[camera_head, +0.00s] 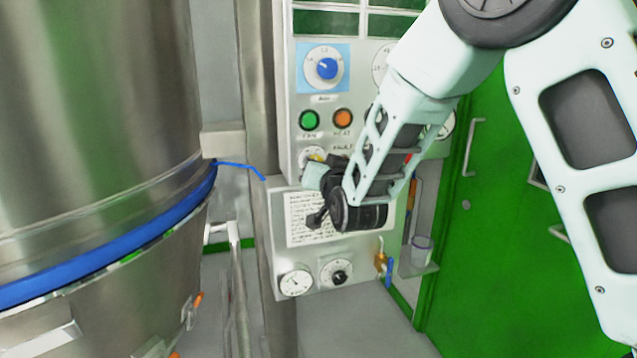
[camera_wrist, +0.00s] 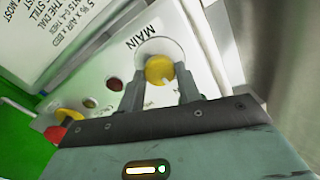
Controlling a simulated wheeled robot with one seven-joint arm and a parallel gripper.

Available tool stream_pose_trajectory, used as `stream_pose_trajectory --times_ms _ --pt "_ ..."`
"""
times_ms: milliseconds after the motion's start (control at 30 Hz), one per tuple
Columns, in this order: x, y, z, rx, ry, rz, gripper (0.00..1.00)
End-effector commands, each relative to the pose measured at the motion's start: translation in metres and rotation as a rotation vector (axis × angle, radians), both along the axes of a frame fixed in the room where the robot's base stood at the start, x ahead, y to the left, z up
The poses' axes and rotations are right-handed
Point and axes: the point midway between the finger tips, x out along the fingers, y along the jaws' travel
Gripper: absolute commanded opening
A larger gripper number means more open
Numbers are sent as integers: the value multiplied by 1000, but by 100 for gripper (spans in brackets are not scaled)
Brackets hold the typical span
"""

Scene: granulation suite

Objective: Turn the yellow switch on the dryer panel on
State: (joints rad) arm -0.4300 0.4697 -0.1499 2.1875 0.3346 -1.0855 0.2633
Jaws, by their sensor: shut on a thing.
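The yellow switch (camera_wrist: 158,69) is a round knob on a white dial plate next to the word MAIN on the dryer panel. In the wrist view my gripper (camera_wrist: 161,80) has one finger on each side of the knob and is shut on it. A pale mark shows on the knob near its lower edge; I cannot tell which setting it points to. In the head view only a sliver of the yellow switch (camera_head: 317,155) shows behind my gripper (camera_head: 315,174). My wrist and forearm hide part of the dryer panel (camera_head: 284,160).
Above the switch are a blue knob (camera_head: 327,68), a green FAN button (camera_head: 309,121) and an orange HEAT button (camera_head: 343,118). A red button (camera_wrist: 55,134) shows in the wrist view. A steel vessel (camera_head: 90,120) stands left. A green door (camera_head: 530,260) is right.

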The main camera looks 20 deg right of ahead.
Motion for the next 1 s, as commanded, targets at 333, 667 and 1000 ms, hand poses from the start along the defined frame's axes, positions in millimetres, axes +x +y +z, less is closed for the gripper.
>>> stream_pose_trajectory --times_ms 333,667,1000 --pt "0 -2 -6 324 -5 -2 11" --pt "0 -2 -4 548 -2 -1 11" --pt "0 -2 -2 648 0 -1 11"
